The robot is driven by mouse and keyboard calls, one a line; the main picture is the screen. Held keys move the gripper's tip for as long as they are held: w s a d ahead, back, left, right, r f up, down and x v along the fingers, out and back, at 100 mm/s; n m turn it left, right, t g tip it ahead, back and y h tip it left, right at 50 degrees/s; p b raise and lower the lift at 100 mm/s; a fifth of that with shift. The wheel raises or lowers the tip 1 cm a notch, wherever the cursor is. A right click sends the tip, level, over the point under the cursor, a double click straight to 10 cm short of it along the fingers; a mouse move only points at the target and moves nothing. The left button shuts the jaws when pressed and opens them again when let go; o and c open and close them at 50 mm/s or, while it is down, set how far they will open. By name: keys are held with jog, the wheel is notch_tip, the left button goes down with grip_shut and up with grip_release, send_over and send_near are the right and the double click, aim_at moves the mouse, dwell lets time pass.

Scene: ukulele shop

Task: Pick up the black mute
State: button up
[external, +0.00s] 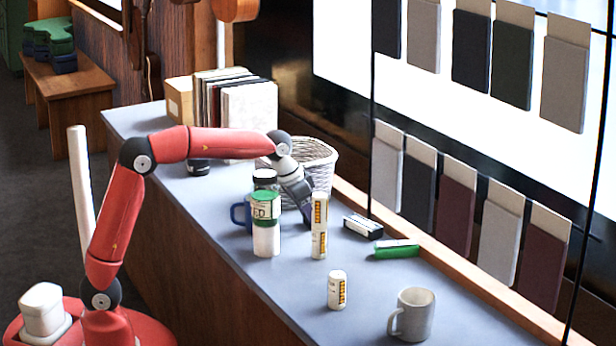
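A small black block with a pale top (363,227) lies on the counter at the right, near the wooden back edge. It looks most like the black mute, though I cannot be sure. My gripper (305,216) points down to the left of it, apart from it, behind a tall white container with orange marks (319,232). The fingertips are partly hidden by that container, so I cannot tell whether they are open or whether they hold anything.
Close to my gripper stand a green-and-white canister (265,225), a black-lidded jar (264,178), a blue mug (239,214) and a wicker basket (318,160). A green block (397,249), small white bottle (337,290) and grey mug (413,315) are nearer the front. The counter (285,295) is clear at front left.

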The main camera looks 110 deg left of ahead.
jog(key=shift+c, duration=1.1)
